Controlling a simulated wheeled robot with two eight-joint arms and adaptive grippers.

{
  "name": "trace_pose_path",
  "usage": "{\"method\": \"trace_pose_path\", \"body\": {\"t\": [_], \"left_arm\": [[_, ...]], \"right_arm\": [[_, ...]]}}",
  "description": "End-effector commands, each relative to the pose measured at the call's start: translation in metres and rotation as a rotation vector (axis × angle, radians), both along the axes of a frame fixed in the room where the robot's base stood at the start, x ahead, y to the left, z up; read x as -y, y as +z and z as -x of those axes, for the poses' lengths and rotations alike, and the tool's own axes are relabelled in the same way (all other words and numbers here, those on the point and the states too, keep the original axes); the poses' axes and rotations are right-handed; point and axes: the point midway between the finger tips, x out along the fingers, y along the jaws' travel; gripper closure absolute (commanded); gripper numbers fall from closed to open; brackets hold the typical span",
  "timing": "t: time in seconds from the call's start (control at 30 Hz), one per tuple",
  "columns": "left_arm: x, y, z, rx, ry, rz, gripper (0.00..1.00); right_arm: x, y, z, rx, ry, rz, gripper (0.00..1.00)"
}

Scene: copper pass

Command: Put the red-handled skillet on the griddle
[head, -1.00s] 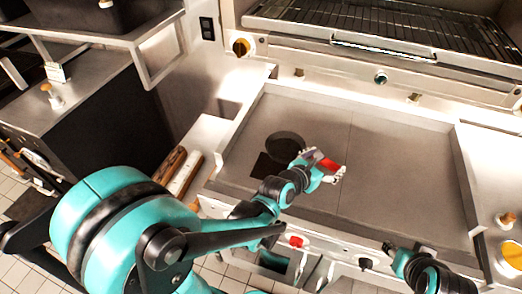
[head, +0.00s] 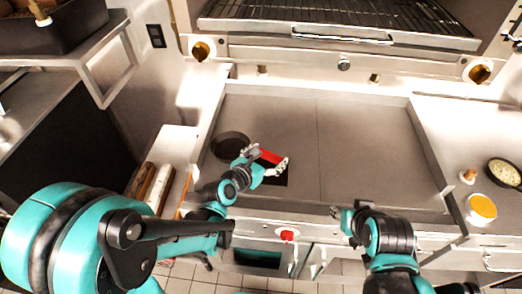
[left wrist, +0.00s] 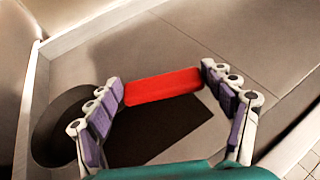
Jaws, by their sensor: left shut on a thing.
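The skillet is a dark round pan (head: 231,146) with a red handle (head: 268,156). It is over the left part of the grey griddle (head: 365,150), handle pointing right. I cannot tell whether it touches the surface. My left gripper (head: 266,162) is shut on the handle. In the left wrist view the red handle (left wrist: 163,86) runs between the fingers, with part of the dark pan (left wrist: 52,125) at left. A dark rectangular patch (head: 277,178) lies on the griddle below the gripper. My right gripper (head: 343,214) is by the griddle's front edge; its jaws are unclear.
A raised rim borders the griddle. An oven rack (head: 340,15) is behind it. At right are a bowl of pale food (head: 503,172) and an orange-filled container (head: 482,207). The griddle's right half is clear.

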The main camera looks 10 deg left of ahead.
Motion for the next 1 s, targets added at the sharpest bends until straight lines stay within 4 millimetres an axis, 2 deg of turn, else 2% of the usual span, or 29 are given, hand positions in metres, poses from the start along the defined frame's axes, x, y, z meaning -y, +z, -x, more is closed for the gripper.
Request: {"method": "trace_pose_path", "body": {"t": [0.17, 0.27, 0.4, 0.5, 0.6, 0.73, 0.83, 1.0], "left_arm": [[0.029, -0.009, 0.005, 0.005, -0.159, 0.0, 0.79], [0.058, -0.009, 0.015, 0.008, -0.333, 0.0, 0.79], [0.103, 0.006, 0.039, 0.018, -0.637, 0.0, 0.79], [0.126, 0.024, 0.056, 0.024, -0.832, -0.001, 0.79], [0.142, 0.042, 0.071, 0.028, -0.987, 0.0, 0.79], [0.151, 0.057, 0.083, 0.03, -1.103, 0.001, 0.79], [0.149, 0.059, 0.086, 0.031, -1.141, 0.001, 0.79], [0.121, 0.041, 0.08, 0.031, -1.148, 0.0, 0.79]], "right_arm": [[0.0, 0.001, 0.0, 0.0, 0.0, 0.0, 0.6], [0.0, 0.002, 0.0, 0.0, 0.0, 0.0, 0.6], [0.0, 0.003, 0.0, 0.0, 0.0, 0.0, 0.6], [0.0, 0.004, 0.0, 0.0, 0.0, 0.0, 0.6], [0.0, 0.004, 0.0, 0.0, 0.0, 0.0, 0.6], [0.0, 0.004, 0.0, 0.0, 0.0, 0.0, 0.6], [0.0, 0.002, 0.0, 0.0, 0.0, 0.0, 0.6], [0.0, -0.009, 0.0, 0.0, 0.0, 0.0, 0.6]]}}
